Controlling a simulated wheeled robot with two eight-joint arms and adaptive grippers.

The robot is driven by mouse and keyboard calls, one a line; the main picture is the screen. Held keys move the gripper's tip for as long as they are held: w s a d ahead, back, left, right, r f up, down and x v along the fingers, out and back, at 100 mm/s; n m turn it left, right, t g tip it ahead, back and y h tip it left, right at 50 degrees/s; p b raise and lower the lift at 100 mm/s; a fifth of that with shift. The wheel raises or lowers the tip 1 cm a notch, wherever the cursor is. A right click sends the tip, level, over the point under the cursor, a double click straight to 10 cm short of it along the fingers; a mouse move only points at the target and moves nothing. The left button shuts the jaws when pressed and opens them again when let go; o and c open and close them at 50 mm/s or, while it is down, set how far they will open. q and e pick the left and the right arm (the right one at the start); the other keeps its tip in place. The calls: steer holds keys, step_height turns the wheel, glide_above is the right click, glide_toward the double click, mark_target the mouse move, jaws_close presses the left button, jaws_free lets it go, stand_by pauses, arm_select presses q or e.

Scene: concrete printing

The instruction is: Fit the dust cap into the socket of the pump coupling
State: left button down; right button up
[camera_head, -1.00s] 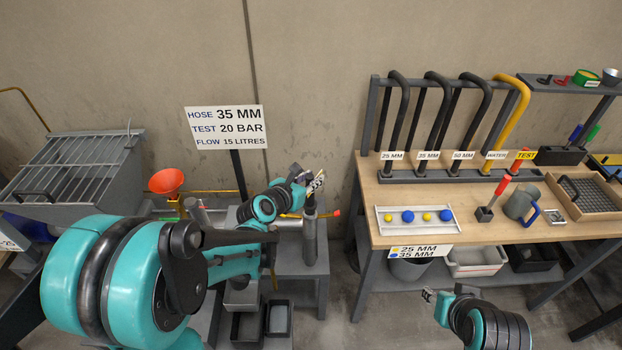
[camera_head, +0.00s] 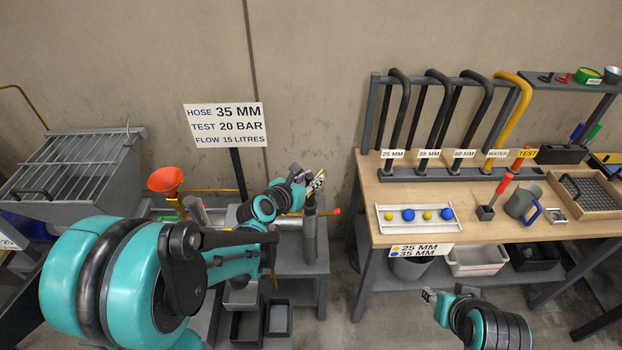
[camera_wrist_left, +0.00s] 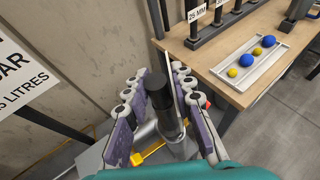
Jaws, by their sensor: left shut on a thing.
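My left gripper (camera_head: 316,183) is at the top of an upright grey post (camera_head: 310,235) on the pump stand. In the left wrist view, the gripper (camera_wrist_left: 158,95) has its fingers on both sides of a black cylinder (camera_wrist_left: 158,90), apparently the dust cap, and is shut on it. A grey round part (camera_wrist_left: 171,128), apparently the coupling's socket, shows just below the black cylinder, roughly in line with it. I cannot tell whether the cylinder is inside the socket or above it. My right gripper (camera_head: 429,296) is low in front of the bench; its jaws are too small to judge.
A workbench (camera_head: 385,228) on the right bears a tray (camera_head: 387,228) of yellow and blue balls, a hose rack and a mug (camera_head: 520,203). A sign (camera_head: 226,126) stands behind the pump stand. An orange funnel (camera_head: 165,180) is left of my left gripper.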

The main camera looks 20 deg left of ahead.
arm_select(q)
steer(key=shift+f+b, duration=1.4)
steer(key=shift+f, duration=0.2)
steer(key=c, duration=1.2)
jaws_free()
steer(key=shift+s, duration=0.1)
steer(key=v, duration=1.2)
steer(key=s+f+m+g+y, duration=0.1)
steer(key=s+m, duration=0.4)
steer(key=m, duration=0.6)
steer(key=s+d+f+m+g+y, duration=0.1)
steer(key=s+m, duration=0.4)
steer(key=m, duration=0.6)
steer(key=s+d+f+m+g+y, duration=0.1)
steer(key=s+m+g, duration=0.3)
steer(key=m, duration=0.7)
steer(key=shift+s+d+f+y, duration=0.15)
steer(key=shift+s+f+y, duration=0.25)
steer(key=shift+f, duration=0.45)
